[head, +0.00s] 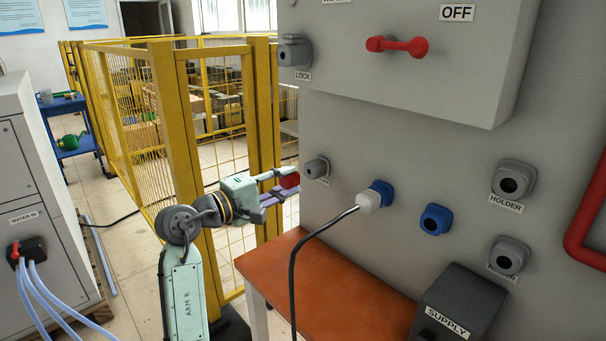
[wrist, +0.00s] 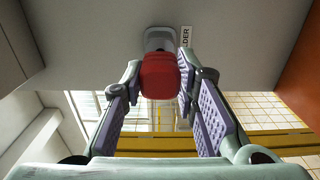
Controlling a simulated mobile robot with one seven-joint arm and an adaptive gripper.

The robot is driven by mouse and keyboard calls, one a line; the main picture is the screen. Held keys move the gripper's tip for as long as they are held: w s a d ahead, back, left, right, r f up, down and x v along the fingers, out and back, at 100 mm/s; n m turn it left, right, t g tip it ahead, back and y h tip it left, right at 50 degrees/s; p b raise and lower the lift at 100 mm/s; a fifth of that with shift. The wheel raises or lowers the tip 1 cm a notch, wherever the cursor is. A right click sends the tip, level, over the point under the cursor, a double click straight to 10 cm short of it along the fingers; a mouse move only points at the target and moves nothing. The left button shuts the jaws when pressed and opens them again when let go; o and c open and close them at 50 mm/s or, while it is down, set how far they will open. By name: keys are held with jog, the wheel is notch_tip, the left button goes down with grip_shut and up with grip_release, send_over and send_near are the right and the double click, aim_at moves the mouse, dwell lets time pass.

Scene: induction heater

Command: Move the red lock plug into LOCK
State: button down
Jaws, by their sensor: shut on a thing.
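The red lock plug (head: 289,181) is between the fingers of my gripper (head: 281,187), which is shut on it. In the wrist view the plug (wrist: 160,76) sits between the purple finger pads, in front of a grey socket (wrist: 159,38). In the head view that lower-left grey socket (head: 316,167) is just right of the plug; whether they touch is unclear. The socket labelled LOCK (head: 295,52) is higher up, on the left side of the grey box. It looks empty, and the plug is well below it.
A white plug with a black cable (head: 368,201) sits in a blue socket, beside an empty blue socket (head: 436,219). A HOLDER socket (head: 513,180) is at right. A red handle (head: 398,45) is by OFF. An orange-brown tabletop (head: 325,290) lies below; yellow fencing (head: 175,130) stands behind my arm.

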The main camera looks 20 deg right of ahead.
jog(key=shift+v, duration=1.05)
jog(key=shift+r, duration=0.1)
